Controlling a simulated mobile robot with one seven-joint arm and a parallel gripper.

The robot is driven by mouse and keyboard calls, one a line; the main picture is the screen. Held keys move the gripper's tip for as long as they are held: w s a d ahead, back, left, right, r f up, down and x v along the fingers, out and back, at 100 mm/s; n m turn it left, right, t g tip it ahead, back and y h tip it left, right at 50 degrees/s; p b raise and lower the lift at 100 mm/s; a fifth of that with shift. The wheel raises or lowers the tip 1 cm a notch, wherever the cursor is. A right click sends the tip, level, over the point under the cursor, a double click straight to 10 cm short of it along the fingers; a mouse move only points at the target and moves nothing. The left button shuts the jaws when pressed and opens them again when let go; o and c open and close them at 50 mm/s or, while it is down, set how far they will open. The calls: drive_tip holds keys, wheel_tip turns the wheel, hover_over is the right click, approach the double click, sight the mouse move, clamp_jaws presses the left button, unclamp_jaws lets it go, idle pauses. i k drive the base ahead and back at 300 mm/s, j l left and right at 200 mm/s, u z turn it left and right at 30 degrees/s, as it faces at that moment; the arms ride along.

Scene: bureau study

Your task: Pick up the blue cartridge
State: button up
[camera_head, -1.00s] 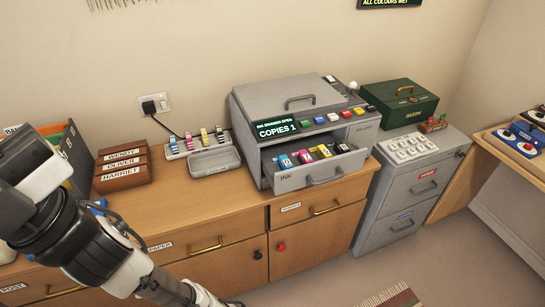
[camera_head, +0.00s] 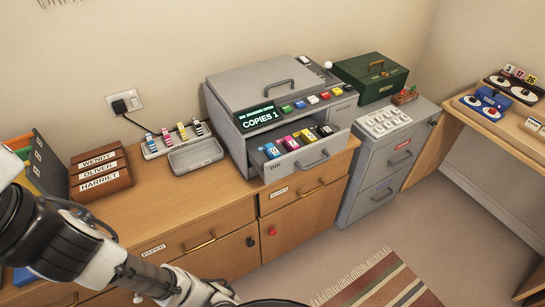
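The blue cartridge (camera_head: 271,151) stands at the left end of a row of cartridges in the open ink drawer (camera_head: 312,161) of the grey copier. Magenta, yellow and black cartridges stand to its right in the same drawer. My arm crosses the lower left of the picture and runs to the bottom edge. The fingers of my gripper do not show, and nothing of mine touches the cartridge.
The grey copier (camera_head: 262,78) stands on a wooden cabinet (camera_head: 205,215). Left of it are a tray of striped cartridges (camera_head: 166,138), an open grey case (camera_head: 196,155) and wooden name boxes (camera_head: 100,172). A grey filing cabinet (camera_head: 380,165) stands right. Floor in front is clear apart from a rug (camera_head: 375,280).

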sight(271, 152)
drive_tip(key=i+l+u, duration=0.3)
drive_tip(key=u, duration=0.15)
drive_tip(key=i+l+u, duration=0.25)
drive_tip(key=l+u, duration=0.25)
